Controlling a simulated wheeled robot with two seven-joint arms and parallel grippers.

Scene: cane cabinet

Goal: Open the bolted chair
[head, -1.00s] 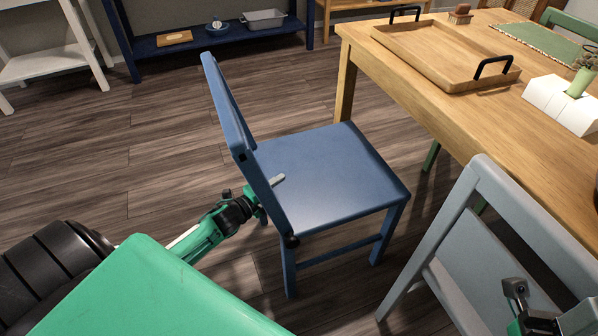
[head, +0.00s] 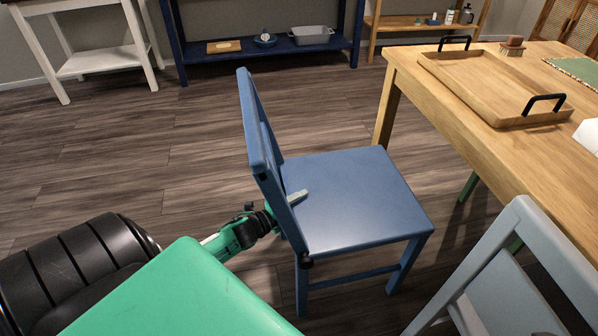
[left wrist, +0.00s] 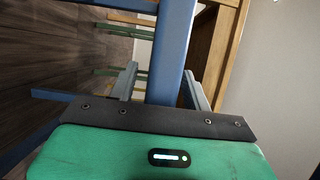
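A blue wooden chair (head: 355,200) with dark bolts stands upright in the middle of the head view, its backrest to the left and its seat toward the wooden table. My left gripper (head: 293,200) is at the chair's near back post, with one pale finger showing over the seat; the other is hidden behind the post. In the left wrist view a blue post (left wrist: 170,60) stands between the two fingers (left wrist: 160,82). A gap shows between the post and the left finger; the right finger is close against it or touching, I cannot tell which. My right gripper is out of view.
The wooden table (head: 440,110) carries a wooden tray (head: 490,85). A grey chair (head: 515,290) stands at lower right, close to the blue chair. Blue shelving (head: 275,52) and a white stand (head: 105,62) are at the back.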

